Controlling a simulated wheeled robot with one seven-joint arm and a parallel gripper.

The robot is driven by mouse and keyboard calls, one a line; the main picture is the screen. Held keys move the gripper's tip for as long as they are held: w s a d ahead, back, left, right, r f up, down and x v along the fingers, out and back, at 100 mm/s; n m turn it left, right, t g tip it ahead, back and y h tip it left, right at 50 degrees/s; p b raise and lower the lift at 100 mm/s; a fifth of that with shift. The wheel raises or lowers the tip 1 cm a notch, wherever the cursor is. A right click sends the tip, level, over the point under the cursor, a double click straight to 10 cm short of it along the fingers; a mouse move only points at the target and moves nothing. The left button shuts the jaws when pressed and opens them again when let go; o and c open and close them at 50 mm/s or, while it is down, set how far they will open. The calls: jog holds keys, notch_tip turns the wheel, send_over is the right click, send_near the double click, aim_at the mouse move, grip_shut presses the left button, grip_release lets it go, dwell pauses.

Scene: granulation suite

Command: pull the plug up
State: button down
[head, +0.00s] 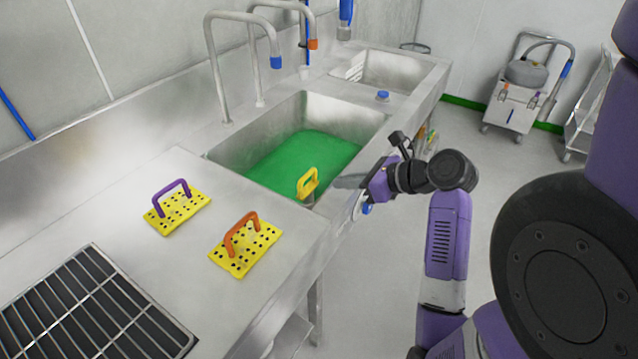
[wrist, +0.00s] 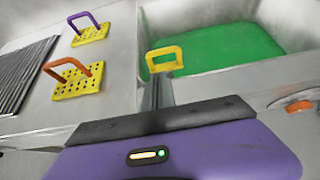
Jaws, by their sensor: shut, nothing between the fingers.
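The plug's yellow loop handle (head: 307,175) stands upright at the near right corner of the sink basin, above green liquid (head: 300,154). A short grey stem shows under it in the head view. In the wrist view the yellow handle (wrist: 166,50) is just beyond my fingertips. My gripper (head: 338,183) is shut and empty. It points left at the plug from the sink's front rim, a small gap to the right of the handle. Its closed grey fingers (wrist: 161,90) show in the wrist view. The plug's lower end is hidden.
Two yellow perforated plates, one with a purple handle (head: 172,190) and one with an orange handle (head: 242,235), lie on the steel counter beside a dark grate (head: 95,310). Bent taps (head: 215,70) stand behind the basin. A second sink (head: 390,70) is farther back.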

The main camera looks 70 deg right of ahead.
aim_at(314, 184)
jog(key=b+x, duration=0.1)
jog(key=x, duration=0.8)
jog(key=shift+w+d+f, duration=0.1)
jog(key=shift+w+f, duration=0.05)
jog(key=shift+w, duration=0.2)
notch_tip(314, 184, up, 5)
jog(key=p, duration=0.9)
jog(key=shift+p, duration=0.4)
jog(key=shift+r, duration=0.3)
